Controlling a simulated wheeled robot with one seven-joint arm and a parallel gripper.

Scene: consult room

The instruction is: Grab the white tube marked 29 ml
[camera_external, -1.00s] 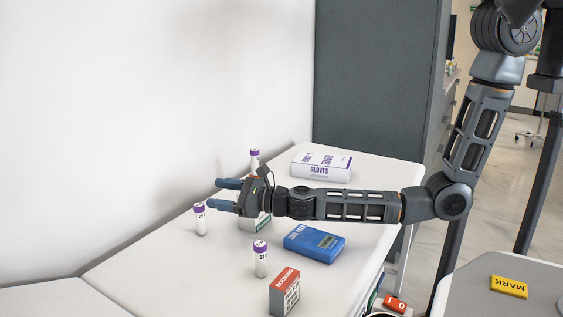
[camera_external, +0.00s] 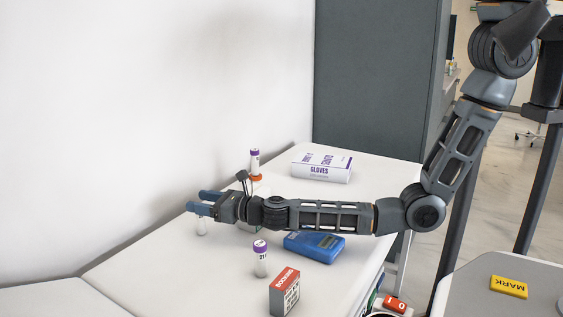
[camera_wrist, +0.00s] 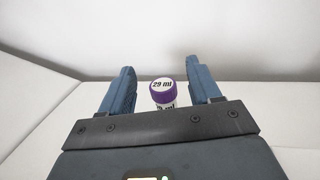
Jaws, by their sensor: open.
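The white tube marked 29 ml (camera_wrist: 163,91) has a purple cap, and in the wrist view it stands upright between the two fingers of my gripper (camera_wrist: 162,85). A gap shows on both sides of it, wider on the left. Its lower part is hidden behind the gripper body. In the external view the lower part of a white tube (camera_external: 202,228) shows below my gripper (camera_external: 207,202), its top hidden by the fingers. My gripper is open and empty.
A similar purple-capped tube (camera_external: 261,259) stands nearer the front, and another (camera_external: 255,163) at the back. A blue device (camera_external: 314,247) lies under my forearm. A red-topped box (camera_external: 285,291) stands in front, and a gloves box (camera_external: 321,165) lies at the back right.

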